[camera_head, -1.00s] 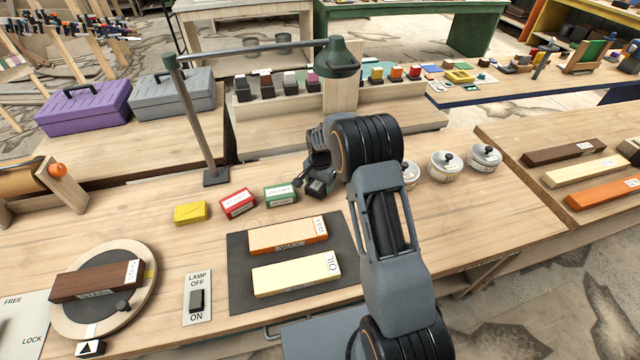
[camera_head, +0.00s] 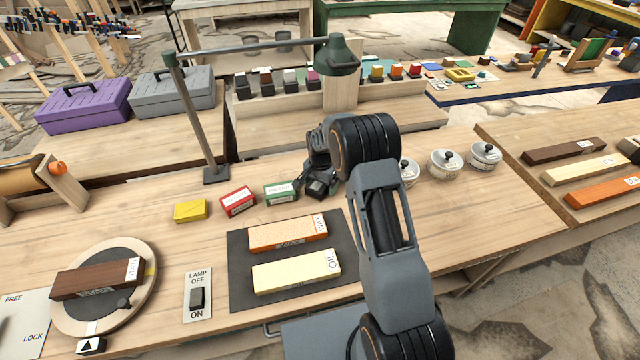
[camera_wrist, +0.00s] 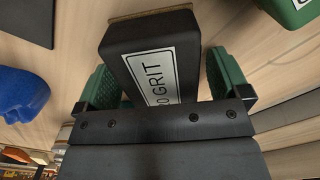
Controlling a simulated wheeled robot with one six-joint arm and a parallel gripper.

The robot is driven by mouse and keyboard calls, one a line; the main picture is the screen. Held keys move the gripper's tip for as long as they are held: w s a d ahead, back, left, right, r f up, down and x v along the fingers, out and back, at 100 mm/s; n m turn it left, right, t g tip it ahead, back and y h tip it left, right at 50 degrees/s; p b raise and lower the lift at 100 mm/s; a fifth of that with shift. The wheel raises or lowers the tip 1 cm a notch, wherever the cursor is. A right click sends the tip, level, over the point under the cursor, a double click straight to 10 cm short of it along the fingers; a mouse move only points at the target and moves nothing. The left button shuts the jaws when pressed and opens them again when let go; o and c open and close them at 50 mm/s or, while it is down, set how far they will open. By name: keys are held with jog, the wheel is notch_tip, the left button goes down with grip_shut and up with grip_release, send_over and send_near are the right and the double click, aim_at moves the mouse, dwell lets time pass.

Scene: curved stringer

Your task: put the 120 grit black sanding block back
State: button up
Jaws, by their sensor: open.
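In the wrist view a black sanding block (camera_wrist: 152,52) with a white label ending in "0 GRIT" lies between the two green finger pads of my gripper (camera_wrist: 163,78). The first digits of the label are hidden or cut off. The jaws are open, with a narrow gap visible beside the block. In the head view my gripper (camera_head: 318,187) is low over the bench, just right of the green box (camera_head: 281,194). The block cannot be told apart from the dark gripper there.
Red (camera_head: 237,202) and yellow (camera_head: 190,211) boxes stand left of the green one. A dark mat (camera_head: 240,270) with two long blocks lies in front. White lidded pots (camera_head: 445,164) stand right. A lamp (camera_head: 342,60) hangs behind. A blue object (camera_wrist: 22,95) shows in the wrist view.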

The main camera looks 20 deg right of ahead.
jog(key=shift+r, duration=0.1)
notch_tip(320, 180, up, 12)
jog(key=b, duration=0.1)
jog(key=s+r+n+t, duration=0.2)
jog(key=s+r+n, duration=0.2)
jog(key=s+r, duration=0.7)
jog(key=s+f+n+t, duration=0.1)
jog(key=s+n, duration=0.4)
jog(key=s, duration=1.1)
jog(key=shift+s+f+t, duration=0.3)
jog(key=shift+s+t, duration=0.1)
jog(key=shift+a, duration=0.1)
